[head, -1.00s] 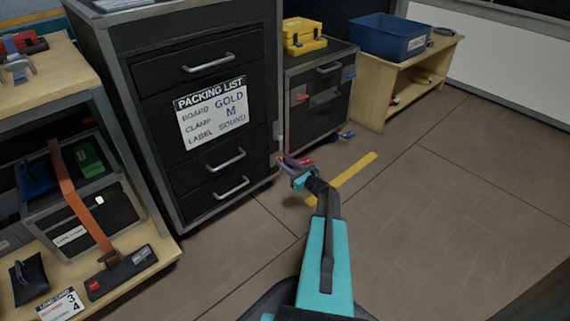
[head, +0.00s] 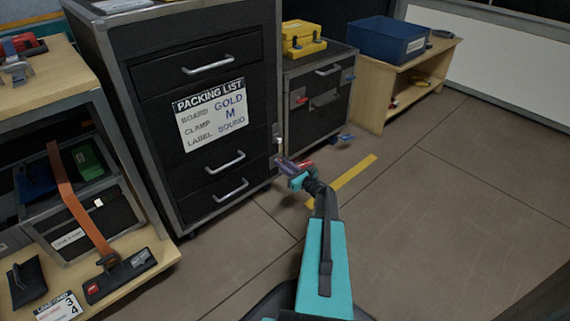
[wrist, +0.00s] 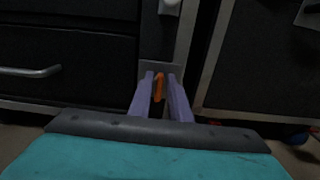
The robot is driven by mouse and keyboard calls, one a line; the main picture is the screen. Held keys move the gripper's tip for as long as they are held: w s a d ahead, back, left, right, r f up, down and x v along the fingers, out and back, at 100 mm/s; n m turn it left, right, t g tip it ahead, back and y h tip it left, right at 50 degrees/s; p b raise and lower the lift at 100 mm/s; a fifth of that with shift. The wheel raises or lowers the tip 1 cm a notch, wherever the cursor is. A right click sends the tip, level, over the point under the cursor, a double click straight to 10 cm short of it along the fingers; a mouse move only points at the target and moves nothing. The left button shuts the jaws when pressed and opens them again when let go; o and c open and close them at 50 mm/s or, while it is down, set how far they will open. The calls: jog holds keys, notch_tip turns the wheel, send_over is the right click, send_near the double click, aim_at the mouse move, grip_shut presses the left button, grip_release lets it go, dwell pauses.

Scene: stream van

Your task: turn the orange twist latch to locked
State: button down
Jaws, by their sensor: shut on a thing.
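The orange twist latch (wrist: 159,88) shows in the wrist view as a small upright tab on a grey plate, low on the edge of the black drawer cabinet (head: 205,120). My gripper (wrist: 160,80) has its two purple fingers on either side of the tab, shut on it. In the head view my gripper (head: 283,164) reaches the cabinet's lower right edge, and its fingers hide the latch there.
A white fitting (wrist: 169,6) sits above the latch. A smaller black cabinet (head: 318,105) stands just to the right, with a yellow case (head: 303,40) on top. A wooden bench (head: 372,100) holds a blue bin (head: 385,42). The floor at right is clear.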

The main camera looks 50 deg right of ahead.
jog(key=shift+d+m, duration=0.2)
jog(key=shift+m, duration=0.1)
jog(key=m+p, duration=0.3)
jog(key=m, duration=0.1)
jog(key=shift+d, duration=0.2)
jog(key=m+p, duration=0.3)
jog(key=m, duration=0.2)
jog(key=shift+d+f+m+p, duration=0.1)
jog(key=shift+d+m+p, duration=0.05)
jog(key=shift+m+p, duration=0.2)
jog(key=shift+f+m+p, duration=0.15)
jog(key=shift+m+p, duration=0.75)
jog(key=shift+m, duration=0.35)
jog(key=shift+f+m+p, duration=0.2)
jog(key=shift+m+p, duration=0.65)
jog(key=shift+m, duration=0.4)
jog(key=shift+f+m+p, duration=0.15)
jog(key=shift+m+p, duration=0.75)
jog(key=shift+m, duration=0.35)
jog(key=c, duration=1.9)
grip_release()
jog(key=shift+o, duration=0.2)
